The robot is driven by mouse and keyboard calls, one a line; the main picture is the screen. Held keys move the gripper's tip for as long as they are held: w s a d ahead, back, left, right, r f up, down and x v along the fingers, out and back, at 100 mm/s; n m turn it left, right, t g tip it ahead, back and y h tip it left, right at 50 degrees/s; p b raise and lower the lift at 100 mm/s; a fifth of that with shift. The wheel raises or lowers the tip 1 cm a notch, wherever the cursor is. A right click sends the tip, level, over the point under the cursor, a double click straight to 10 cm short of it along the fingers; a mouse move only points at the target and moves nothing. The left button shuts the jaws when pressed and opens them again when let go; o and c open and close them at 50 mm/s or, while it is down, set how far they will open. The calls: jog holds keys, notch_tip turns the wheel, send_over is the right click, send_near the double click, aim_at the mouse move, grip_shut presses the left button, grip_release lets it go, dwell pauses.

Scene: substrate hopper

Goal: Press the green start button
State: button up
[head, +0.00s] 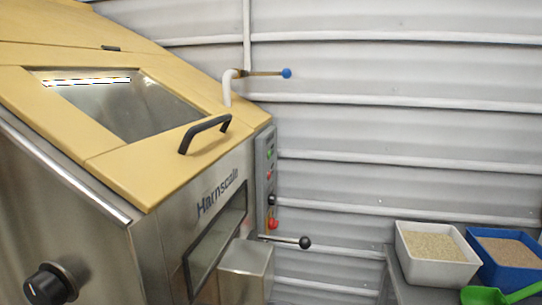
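The green start button (269,154) is a small green spot near the top of a narrow grey control panel (261,180). The panel is on the right side of the steel and yellow hopper machine (165,230) and is seen at a steep angle. A small red button (269,175) sits just below the green one, a black knob (272,200) below that, and a larger red button (273,223) near the panel's bottom. My gripper is not in view.
A lever with a black ball (304,242) sticks out right below the panel. A blue-ended valve handle (286,73) is above. A white bin (436,252), a blue bin (508,255) and a green scoop (500,294) are at lower right. The hopper lid has a black handle (205,133).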

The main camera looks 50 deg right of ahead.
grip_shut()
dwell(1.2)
